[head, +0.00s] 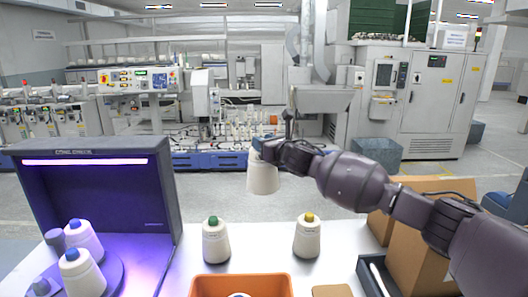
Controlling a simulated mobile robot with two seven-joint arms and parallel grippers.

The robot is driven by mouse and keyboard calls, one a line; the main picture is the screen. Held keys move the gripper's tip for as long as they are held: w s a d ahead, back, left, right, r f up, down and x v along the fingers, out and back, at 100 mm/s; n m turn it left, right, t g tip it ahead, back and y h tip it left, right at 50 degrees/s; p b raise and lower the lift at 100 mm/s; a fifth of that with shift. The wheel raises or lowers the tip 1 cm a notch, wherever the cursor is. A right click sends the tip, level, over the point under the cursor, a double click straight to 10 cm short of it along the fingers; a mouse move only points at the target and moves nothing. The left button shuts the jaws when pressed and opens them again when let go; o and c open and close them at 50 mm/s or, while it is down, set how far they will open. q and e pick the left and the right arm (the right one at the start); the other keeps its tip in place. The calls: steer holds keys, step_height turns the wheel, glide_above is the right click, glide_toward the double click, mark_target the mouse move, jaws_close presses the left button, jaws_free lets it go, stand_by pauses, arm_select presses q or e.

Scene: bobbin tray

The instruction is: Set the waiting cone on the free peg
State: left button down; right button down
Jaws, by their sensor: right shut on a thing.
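My right gripper (264,148) is shut on the top of a white cone (262,178) and holds it upright in the air, above and behind the table. Something blue shows at the cone's top, partly hidden by the fingers. At the left, a dark booth holds a round peg plate (112,272). Two white cones with blue tops, a rear one (84,240) and a front one (82,276), stand on it. A bare peg (55,239) shows behind them at the left, and another bare peg (41,286) at the front left. My left gripper is out of view.
A green-topped cone (216,244) and a yellow-topped cone (307,240) stand on the white table (265,250). An orange bin (205,284) is at the front, with something white and blue inside. The booth's side wall (160,190) rises between the held cone and the pegs. Cardboard boxes (418,255) stand at right.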

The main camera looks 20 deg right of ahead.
step_height(320, 180, up, 13)
steer(key=shift+f, duration=0.15)
stand_by(0.8)
